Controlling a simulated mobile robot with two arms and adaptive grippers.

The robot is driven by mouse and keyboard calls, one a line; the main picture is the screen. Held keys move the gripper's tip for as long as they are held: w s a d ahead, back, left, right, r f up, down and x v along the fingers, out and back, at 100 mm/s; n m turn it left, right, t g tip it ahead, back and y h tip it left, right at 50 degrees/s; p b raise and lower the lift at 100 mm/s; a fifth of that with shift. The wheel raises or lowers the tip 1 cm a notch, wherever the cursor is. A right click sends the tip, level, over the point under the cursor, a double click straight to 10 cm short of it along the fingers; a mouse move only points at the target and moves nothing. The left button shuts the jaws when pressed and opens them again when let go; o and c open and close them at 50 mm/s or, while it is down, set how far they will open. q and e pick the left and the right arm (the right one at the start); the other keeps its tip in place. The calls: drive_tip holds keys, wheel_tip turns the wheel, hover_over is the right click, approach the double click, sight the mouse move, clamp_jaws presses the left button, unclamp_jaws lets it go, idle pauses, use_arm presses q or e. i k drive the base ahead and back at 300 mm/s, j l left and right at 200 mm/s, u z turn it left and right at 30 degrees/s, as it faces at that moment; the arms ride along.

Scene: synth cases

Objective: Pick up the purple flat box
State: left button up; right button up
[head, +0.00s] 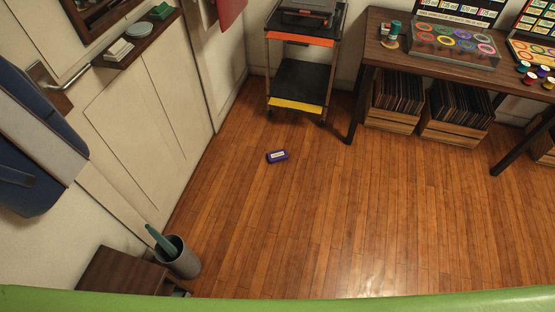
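A small purple flat box (277,156) with a pale label on top lies on the wooden floor, a little left of the middle of the head view. Nothing touches it, and it is in full view. Neither of my grippers shows in the head view.
A black cart (301,77) with orange and yellow edges stands behind the box. A wooden table (480,71) with record crates (393,119) beneath is at right. A grey bin (180,261) stands at lower left. A green edge (280,305) crosses the bottom. Floor around the box is clear.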

sight(280, 155)
drive_tip(key=i+j+z, duration=0.25)
drive_tip(key=i, duration=0.3)
drive_tip(key=i+j+z, duration=0.25)
drive_tip(key=i+j, duration=0.15)
drive_tip(key=i, duration=0.15)
